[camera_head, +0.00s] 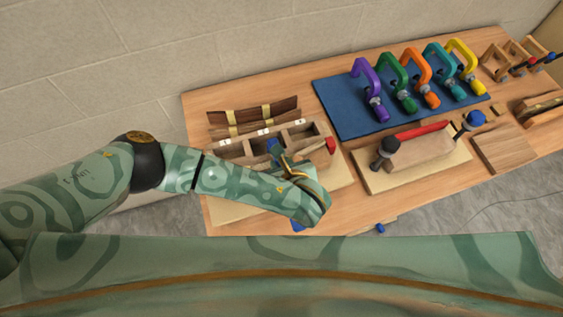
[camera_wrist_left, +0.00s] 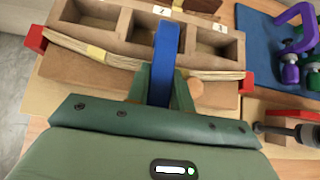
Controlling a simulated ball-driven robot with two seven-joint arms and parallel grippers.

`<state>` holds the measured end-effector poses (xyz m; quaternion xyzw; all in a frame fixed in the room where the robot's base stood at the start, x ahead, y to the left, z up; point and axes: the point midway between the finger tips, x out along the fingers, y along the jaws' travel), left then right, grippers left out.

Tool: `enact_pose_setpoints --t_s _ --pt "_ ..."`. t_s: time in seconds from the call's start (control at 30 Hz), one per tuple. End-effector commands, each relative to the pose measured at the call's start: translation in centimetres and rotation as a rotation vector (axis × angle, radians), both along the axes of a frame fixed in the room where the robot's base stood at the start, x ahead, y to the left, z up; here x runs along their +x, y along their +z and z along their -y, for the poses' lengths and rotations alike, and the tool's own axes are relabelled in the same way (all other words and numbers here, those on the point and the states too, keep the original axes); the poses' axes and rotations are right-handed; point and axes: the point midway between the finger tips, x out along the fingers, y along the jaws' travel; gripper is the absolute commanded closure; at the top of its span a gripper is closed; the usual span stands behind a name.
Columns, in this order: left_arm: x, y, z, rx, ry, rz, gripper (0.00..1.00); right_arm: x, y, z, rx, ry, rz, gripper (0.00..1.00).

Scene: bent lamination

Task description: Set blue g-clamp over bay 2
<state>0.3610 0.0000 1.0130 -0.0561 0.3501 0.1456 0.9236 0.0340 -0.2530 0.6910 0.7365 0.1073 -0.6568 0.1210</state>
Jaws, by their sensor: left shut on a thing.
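The blue g-clamp (camera_wrist_left: 167,52) is held in my left gripper (camera_wrist_left: 162,88), which is shut on it. In the left wrist view its blue bar reaches over the front edge of the wooden form (camera_wrist_left: 115,62), at the right part of the middle bay, below the label 2 (camera_wrist_left: 163,10). I cannot tell whether it touches the form. In the head view the clamp (camera_head: 272,147) shows just beyond my left gripper (camera_head: 287,162), and its lower part is mostly hidden by my arm. My right gripper is not in view.
A strip stack (camera_wrist_left: 98,52) runs along the form's front, with red pieces (camera_wrist_left: 37,38) at its ends. A blue mat (camera_head: 335,108) holds several coloured clamps. A block with a red bar (camera_head: 420,150) stands right of the form. Dark strips (camera_head: 230,118) lie behind it.

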Motion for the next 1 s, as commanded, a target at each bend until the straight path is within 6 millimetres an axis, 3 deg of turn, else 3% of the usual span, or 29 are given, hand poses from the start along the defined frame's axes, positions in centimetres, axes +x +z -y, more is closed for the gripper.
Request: enact_pose_setpoints --t_s 0.37,0.4,0.47,1.0 --pt "-0.11 -0.22 -0.08 0.000 0.001 -0.003 1.00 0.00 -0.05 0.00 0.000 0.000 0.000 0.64" --pt "-0.12 -0.23 -0.09 0.000 0.001 -0.004 0.69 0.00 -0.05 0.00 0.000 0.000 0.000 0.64" --pt "-0.11 -0.22 -0.09 0.000 0.001 -0.004 0.52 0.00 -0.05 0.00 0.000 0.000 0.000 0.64" --pt "-0.07 -0.05 0.06 -0.003 0.001 -0.001 0.52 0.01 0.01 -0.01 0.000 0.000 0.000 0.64"
